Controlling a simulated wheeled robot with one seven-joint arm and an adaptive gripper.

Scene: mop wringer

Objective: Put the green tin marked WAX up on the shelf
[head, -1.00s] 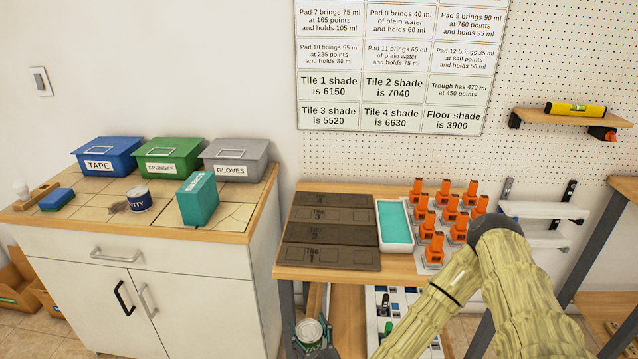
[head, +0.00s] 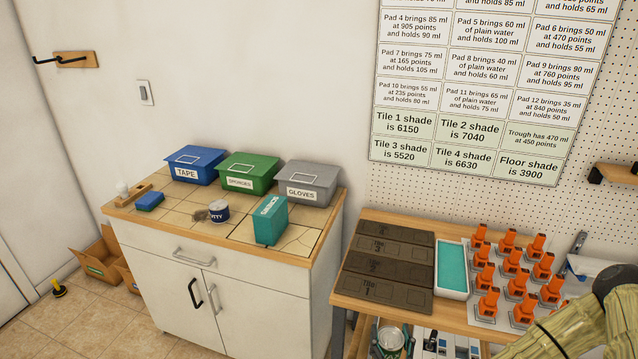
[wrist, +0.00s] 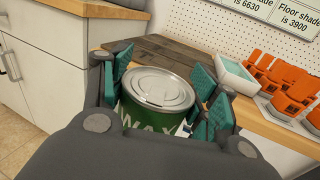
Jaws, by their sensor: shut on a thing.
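The green tin marked WAX (wrist: 155,100) is upright between the teal finger pads of my gripper (wrist: 165,95) in the wrist view. Its silver lid faces up and the lower part of its label is hidden by the gripper body. In the head view the tin (head: 390,338) shows at the bottom edge, in front of the workbench, with my gripper around it. A wooden wall shelf (head: 612,173) shows only its left end at the right edge of the head view; the rest is out of frame.
The workbench (head: 455,312) carries dark tiles (head: 385,268), a teal trough (head: 452,268) and several orange-topped pieces (head: 515,285).

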